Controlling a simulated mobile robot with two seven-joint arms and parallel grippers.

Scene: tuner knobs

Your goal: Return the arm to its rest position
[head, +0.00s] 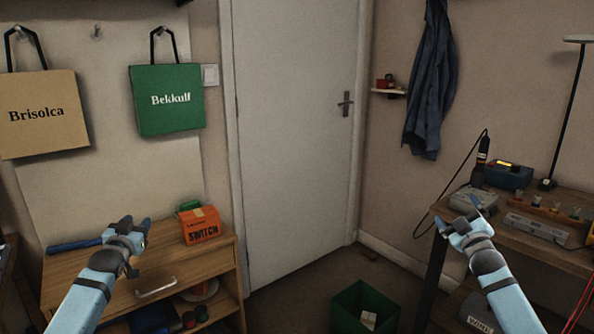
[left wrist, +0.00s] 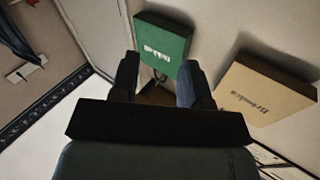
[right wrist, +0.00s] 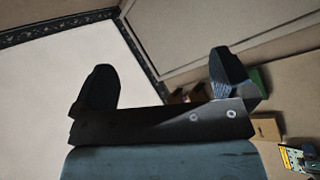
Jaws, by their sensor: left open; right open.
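My left gripper (head: 135,232) is open over the wooden cabinet at the left of the head view. Its two dark fingers (left wrist: 158,80) are apart in the left wrist view with nothing between them. My right gripper (head: 462,218) is open and empty at the front left of the workbench in the head view. Its fingers (right wrist: 165,85) stand wide apart in the right wrist view. Both arms reach in from the lower edge of the head view. Whether either gripper touches the furniture, I cannot tell.
The wooden cabinet (head: 190,262) holds an orange box (head: 200,226). The workbench (head: 535,242) carries a blue device (head: 508,175), a lamp (head: 568,110) and a power strip (head: 537,228). A green bin (head: 365,308) stands on the floor between them. A white door (head: 290,130) is behind.

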